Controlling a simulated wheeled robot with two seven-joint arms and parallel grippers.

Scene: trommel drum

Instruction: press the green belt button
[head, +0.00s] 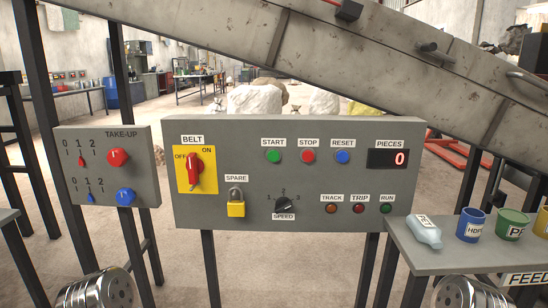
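A grey control panel (330,181) faces me in the middle of the head view. On it, a round green button (274,156) sits under the START label, at the left end of a row. A red button (308,156) is under STOP and a blue button (342,156) under RESET. A red rotary handle (194,170) on a yellow plate is under the BELT label, with OFF and ON marks; it stands nearly upright. Neither gripper shows. Only metal ends of what look like my arms show at the lower left and lower right. Nothing covers the green button.
The PIECES display (388,159) reads 0. A padlock (236,204), speed knob (284,204) and dark TRACK, TRIP and RUN lamps are lower down. A TAKE-UP box (108,167) stands left. A shelf (440,262) with a bottle (424,232) and cups is right. A sloping conveyor frame (250,35) crosses above.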

